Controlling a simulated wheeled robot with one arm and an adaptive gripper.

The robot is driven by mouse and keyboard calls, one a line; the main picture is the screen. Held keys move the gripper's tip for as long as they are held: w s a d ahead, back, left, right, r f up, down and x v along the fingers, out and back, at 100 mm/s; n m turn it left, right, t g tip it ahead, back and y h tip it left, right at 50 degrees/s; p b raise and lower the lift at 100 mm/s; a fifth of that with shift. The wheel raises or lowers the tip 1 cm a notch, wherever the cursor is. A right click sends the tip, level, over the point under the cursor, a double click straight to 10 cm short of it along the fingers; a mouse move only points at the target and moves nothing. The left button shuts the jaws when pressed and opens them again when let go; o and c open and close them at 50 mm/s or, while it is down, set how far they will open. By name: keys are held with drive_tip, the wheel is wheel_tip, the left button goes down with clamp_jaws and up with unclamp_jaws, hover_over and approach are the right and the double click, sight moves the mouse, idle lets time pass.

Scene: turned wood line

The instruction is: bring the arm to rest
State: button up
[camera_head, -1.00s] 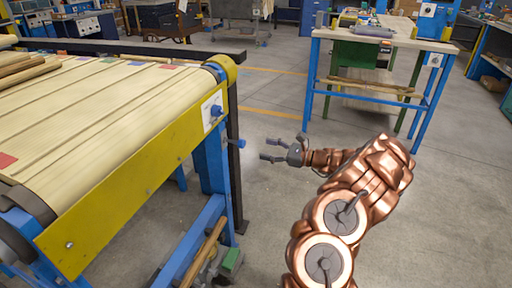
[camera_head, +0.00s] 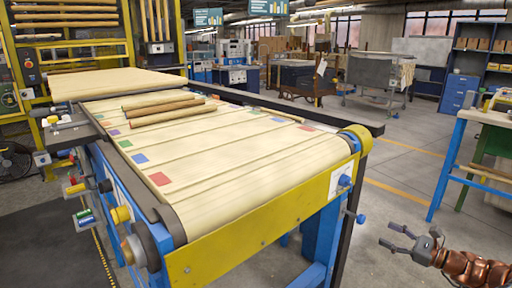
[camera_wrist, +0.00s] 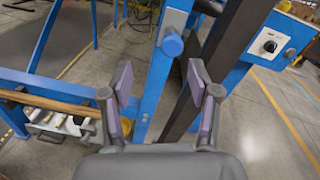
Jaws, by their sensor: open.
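My gripper (camera_head: 402,240) is at the lower right of the head view, at the end of my copper-coloured arm. It is open and empty, held over the floor to the right of the conveyor's end. In the wrist view the two fingers (camera_wrist: 162,95) stand apart with nothing between them. A blue conveyor leg (camera_wrist: 163,75) and a dark post (camera_wrist: 225,60) show beyond the fingers. Most of my arm is outside the head view.
The conveyor (camera_head: 250,170) has a yellow side plate (camera_head: 270,232) and carries several wooden rods (camera_head: 165,105). A blue knob (camera_head: 345,181) sticks out at its end. A blue-legged workbench (camera_head: 447,170) stands at right. Grey floor (camera_head: 400,185) lies open between them.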

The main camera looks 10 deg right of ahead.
drive_tip(key=s+a+r+n+g+y, duration=0.1)
drive_tip(key=a+r+n+g, duration=0.15)
drive_tip(key=a, duration=0.55)
drive_tip(key=s+a+r+n+g+y, duration=0.15)
drive_tip(key=a+n+g, duration=0.25)
drive_tip(key=a, duration=0.4)
drive_tip(key=s+a+r+n+g+y, duration=0.1)
drive_tip(key=a+r+n+g, duration=0.2)
drive_tip(key=a, duration=0.6)
drive_tip(key=s+a+f+n+g+h, duration=0.1)
drive_tip(key=s+a+n+g+h, duration=0.2)
drive_tip(key=s+a+n, duration=0.45)
drive_tip(key=s+a+f+n+g+h, duration=0.1)
drive_tip(key=s+a+n+g+h, duration=0.25)
drive_tip(key=s, duration=0.65)
drive_tip(key=s+d+f+n+h, duration=0.1)
drive_tip(key=s+d+n+h, duration=0.2)
drive_tip(key=s, duration=0.5)
drive_tip(key=s+d+f+n+h, duration=0.1)
drive_tip(key=s+d+n+h, duration=0.15)
drive_tip(key=s+h, duration=0.35)
wheel_tip(320, 180, up, 24)
drive_tip(key=s+m+p, duration=0.1)
drive_tip(key=s+p, duration=0.2)
drive_tip(key=p, duration=1.9)
drive_tip(key=shift+d+f+y+p, duration=0.2)
drive_tip(key=shift+d+y+p, duration=0.1)
drive_tip(key=shift+d+y, duration=0.15)
